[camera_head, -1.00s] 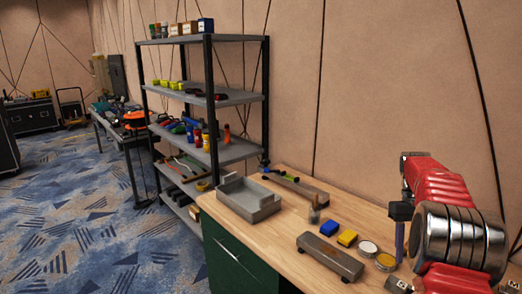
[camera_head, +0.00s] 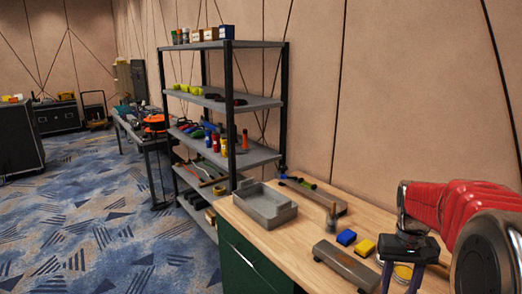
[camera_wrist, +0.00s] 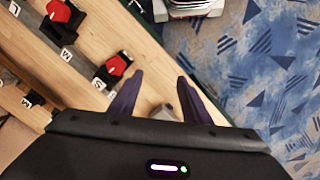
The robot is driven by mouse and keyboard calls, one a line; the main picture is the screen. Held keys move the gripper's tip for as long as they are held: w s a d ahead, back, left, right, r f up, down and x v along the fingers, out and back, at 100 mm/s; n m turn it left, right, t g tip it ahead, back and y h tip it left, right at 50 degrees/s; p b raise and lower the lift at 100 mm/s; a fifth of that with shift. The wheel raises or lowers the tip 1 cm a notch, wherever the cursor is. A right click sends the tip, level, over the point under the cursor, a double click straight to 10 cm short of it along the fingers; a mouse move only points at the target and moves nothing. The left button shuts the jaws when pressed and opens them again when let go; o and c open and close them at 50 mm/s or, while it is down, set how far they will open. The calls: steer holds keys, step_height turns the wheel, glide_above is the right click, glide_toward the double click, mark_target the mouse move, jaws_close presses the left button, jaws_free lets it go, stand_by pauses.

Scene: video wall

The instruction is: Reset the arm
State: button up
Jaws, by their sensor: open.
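My red arm reaches in from the right edge in the head view. My gripper (camera_head: 402,274) points down above the right part of the wooden workbench (camera_head: 300,226). In the wrist view my gripper (camera_wrist: 160,84) shows two dark fingers spread apart with nothing held between them. Below and between the fingers lie the bench edge and a small grey item I cannot identify. Any contact with the bench is not visible.
A shelf rack (camera_head: 222,101) stands behind; patterned carpet (camera_head: 90,220) is open at left.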

steer(key=s+a+r+n+t, duration=0.1)
steer(key=s+a+r+t, duration=0.2)
steer(key=s+a, duration=0.6)
steer(key=s+a+r+n+t, duration=0.2)
steer(key=s+a+r+t, duration=0.1)
steer(key=s+a, duration=0.5)
steer(key=shift+s+a+r, duration=0.35)
steer(key=shift+a+r, duration=0.35)
steer(key=shift+a, duration=0.45)
steer(key=shift+c, duration=0.2)
